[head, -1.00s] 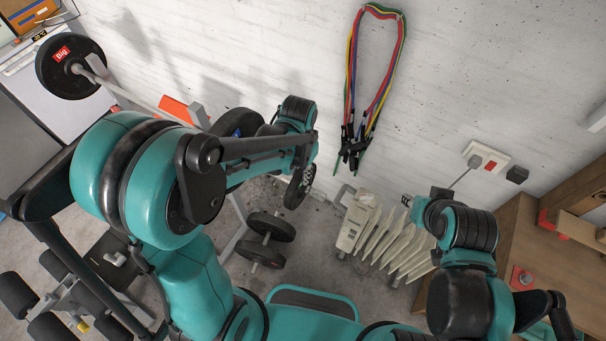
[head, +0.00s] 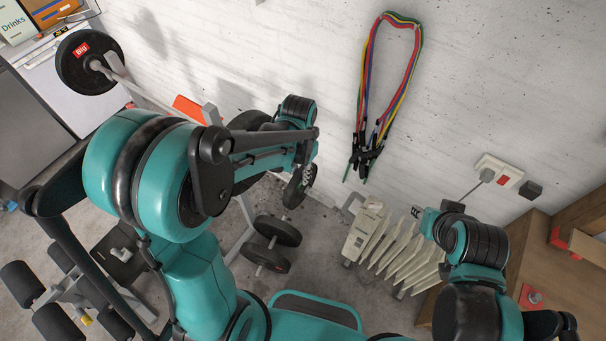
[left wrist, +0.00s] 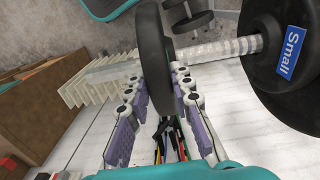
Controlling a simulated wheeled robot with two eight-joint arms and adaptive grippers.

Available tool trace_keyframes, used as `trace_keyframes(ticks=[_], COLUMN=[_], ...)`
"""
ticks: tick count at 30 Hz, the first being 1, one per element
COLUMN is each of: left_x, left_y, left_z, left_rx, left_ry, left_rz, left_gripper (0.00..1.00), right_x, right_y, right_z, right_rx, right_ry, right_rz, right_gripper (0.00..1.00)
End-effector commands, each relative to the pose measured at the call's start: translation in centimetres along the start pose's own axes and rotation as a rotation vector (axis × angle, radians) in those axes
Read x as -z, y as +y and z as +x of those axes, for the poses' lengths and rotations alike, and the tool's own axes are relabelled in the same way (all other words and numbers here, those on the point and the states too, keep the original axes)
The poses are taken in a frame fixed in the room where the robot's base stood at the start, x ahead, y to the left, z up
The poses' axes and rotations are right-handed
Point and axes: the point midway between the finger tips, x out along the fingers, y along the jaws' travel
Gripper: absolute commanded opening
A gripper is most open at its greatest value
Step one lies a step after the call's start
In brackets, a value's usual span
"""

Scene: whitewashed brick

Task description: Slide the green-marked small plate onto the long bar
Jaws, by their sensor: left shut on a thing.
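The long bar (head: 145,95) slants from upper left in the head view, partly behind my left arm. In the left wrist view its pale sleeve (left wrist: 222,50) carries a dark plate (left wrist: 275,80) with a blue "Small" label. My left gripper (head: 305,178) is shut on a dark small plate (head: 296,190); in the left wrist view the plate (left wrist: 155,50) stands nearly edge-on between the fingers. The sleeve reaches toward its right face; I cannot tell whether it enters the hole. My right gripper (head: 418,211) is small and foreshortened, over the radiator side.
A "Big" plate (head: 85,70) sits on the bar's far end. Dumbbells (head: 272,245) lie below the left gripper. A white radiator (head: 385,240), hanging bands (head: 375,100) and a wooden cabinet (head: 555,270) stand along the brick wall.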

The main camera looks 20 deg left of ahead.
Motion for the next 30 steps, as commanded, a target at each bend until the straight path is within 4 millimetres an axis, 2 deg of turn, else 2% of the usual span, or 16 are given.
trace_keyframes(ticks=[30], left_x=[0.0], left_y=[-3.4], left_z=[-0.1], left_rx=[0.0], left_ry=[0.0], left_rz=[-0.001], left_gripper=[0.0], right_x=[-0.2], right_y=[0.0], right_z=[0.2], right_rx=[0.0], right_ry=[0.0], right_rz=[0.0], right_gripper=[0.31])
